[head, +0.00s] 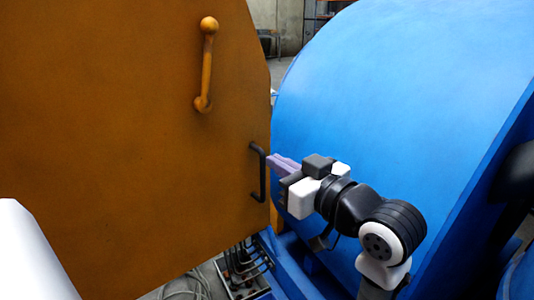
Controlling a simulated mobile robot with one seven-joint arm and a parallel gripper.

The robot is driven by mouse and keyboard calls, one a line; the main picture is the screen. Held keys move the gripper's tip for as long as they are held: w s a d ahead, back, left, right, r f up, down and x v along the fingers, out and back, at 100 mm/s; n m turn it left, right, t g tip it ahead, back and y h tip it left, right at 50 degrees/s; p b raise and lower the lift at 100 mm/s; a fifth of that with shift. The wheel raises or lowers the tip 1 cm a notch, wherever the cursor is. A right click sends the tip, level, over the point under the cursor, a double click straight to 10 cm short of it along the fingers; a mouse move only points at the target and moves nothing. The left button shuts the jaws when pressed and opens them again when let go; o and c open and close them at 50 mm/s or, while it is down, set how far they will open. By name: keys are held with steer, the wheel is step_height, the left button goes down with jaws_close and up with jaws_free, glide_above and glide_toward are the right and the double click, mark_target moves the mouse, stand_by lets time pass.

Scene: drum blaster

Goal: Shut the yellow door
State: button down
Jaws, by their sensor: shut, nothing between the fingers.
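The yellow door (120,130) is a large flat orange-yellow panel filling the left of the head view. It has a yellow bar handle (206,65) near its top and a black handle (260,172) near its right edge. My gripper (271,160) is shut and empty. Its light purple fingers point left, at the black handle by the door's right edge. The fingertips appear close to the handle, but I cannot tell whether they touch it. The door's right edge overlaps the blue drum housing in the picture; how far it stands open is unclear.
A large blue rounded housing (390,75) fills the right side, behind my arm. Below the door's lower right corner are black hoses or levers (245,258) and a blue frame. Cables (190,285) lie on the floor. A shelf (318,15) stands far back.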

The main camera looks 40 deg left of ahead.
mark_target(232, 136)
steer(key=p+x, duration=0.2)
steer(key=x, duration=1)
steer(key=shift+s, duration=0.1)
steer(key=shift+a+f, duration=0.1)
steer(key=shift+a, duration=0.15)
steer(key=shift+a, duration=0.1)
